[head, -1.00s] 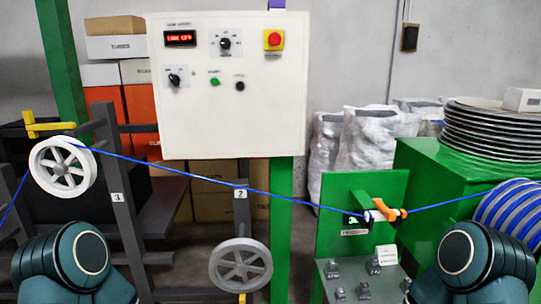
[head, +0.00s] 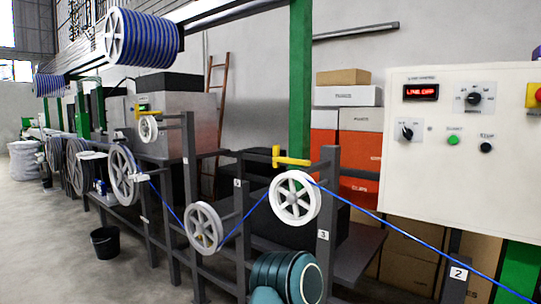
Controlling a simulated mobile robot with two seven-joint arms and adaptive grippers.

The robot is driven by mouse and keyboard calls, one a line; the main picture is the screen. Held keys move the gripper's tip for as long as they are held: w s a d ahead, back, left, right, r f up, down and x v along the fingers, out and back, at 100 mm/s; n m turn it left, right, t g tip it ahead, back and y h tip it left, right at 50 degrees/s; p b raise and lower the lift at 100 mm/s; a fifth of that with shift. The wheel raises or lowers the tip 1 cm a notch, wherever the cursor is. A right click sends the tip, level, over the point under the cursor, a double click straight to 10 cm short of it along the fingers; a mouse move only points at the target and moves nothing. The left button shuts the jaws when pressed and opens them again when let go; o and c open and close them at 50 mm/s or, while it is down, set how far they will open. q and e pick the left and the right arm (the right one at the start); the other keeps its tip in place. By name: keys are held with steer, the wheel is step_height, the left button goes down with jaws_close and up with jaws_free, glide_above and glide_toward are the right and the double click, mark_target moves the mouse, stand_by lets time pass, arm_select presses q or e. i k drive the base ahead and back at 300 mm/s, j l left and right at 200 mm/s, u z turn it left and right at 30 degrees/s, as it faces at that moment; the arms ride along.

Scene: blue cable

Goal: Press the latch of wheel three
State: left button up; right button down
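Wheel three (head: 284,189) is a white spoked wheel on a dark post bearing a label "3" (head: 323,236). A yellow latch (head: 292,161) sits just above it, with a short upright knob at its left end and a bar pointing right. The blue cable (head: 385,222) runs over the wheel's top and slopes down to the right; on the left it drops to a lower grey wheel (head: 203,228). Part of my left arm shows at the bottom centre, below wheel three. Neither gripper is in view.
Other wheels stand further left, including a larger one (head: 122,176) and a small one with another yellow latch (head: 147,129). A white control panel (head: 455,170) is at right beside a green post. A black bucket (head: 105,242) stands on open floor at left.

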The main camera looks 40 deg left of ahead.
mark_target(277, 160)
steer(key=j, duration=0.9)
steer(key=j+z, duration=0.15)
steer(key=j, duration=1.6)
steer(key=k+j+z, duration=0.1)
steer(key=j, duration=0.75)
steer(key=j+z, duration=0.1)
steer(key=j, duration=0.75)
steer(key=k, duration=0.05)
